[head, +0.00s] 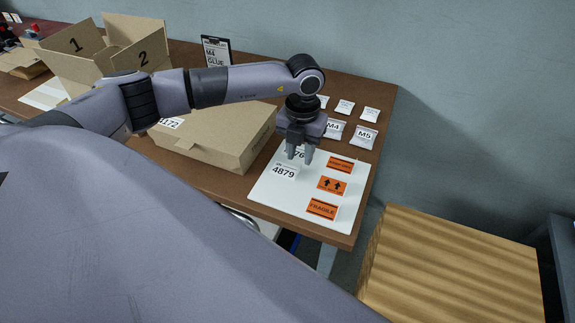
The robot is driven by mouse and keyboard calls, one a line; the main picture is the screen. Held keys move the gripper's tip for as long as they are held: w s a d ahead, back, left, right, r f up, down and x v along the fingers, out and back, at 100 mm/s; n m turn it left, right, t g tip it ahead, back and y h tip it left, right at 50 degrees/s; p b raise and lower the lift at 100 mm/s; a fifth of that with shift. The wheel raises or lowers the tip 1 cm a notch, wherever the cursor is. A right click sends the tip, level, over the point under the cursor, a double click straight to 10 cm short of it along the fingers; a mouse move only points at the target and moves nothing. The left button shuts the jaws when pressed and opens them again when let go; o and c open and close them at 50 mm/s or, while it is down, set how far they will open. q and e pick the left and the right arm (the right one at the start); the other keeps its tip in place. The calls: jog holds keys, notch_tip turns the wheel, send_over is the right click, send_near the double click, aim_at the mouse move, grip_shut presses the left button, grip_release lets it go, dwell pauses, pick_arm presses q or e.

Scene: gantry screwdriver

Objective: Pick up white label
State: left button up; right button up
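A white label printed 4879 (284,173) lies on a white sheet (268,197) near the front right of the table. A second white label (299,155), with "76" readable, lies just behind it and is partly hidden by my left gripper (300,158). The gripper points down over these labels, with a gap between its two fingers and nothing seen in them. I cannot tell whether the fingertips touch the sheet. My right gripper is not in view.
Orange labels (331,185) lie on the same sheet, to the right. Small white packets (364,136) lie behind it. A closed cardboard box (222,135) stands left of the sheet, and an open box (85,65) farther left.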

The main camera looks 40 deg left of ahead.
aim_at(299, 172)
pick_arm(q)
jog(key=shift+f, duration=1.95)
grip_shut()
jog(key=shift+r, duration=0.1)
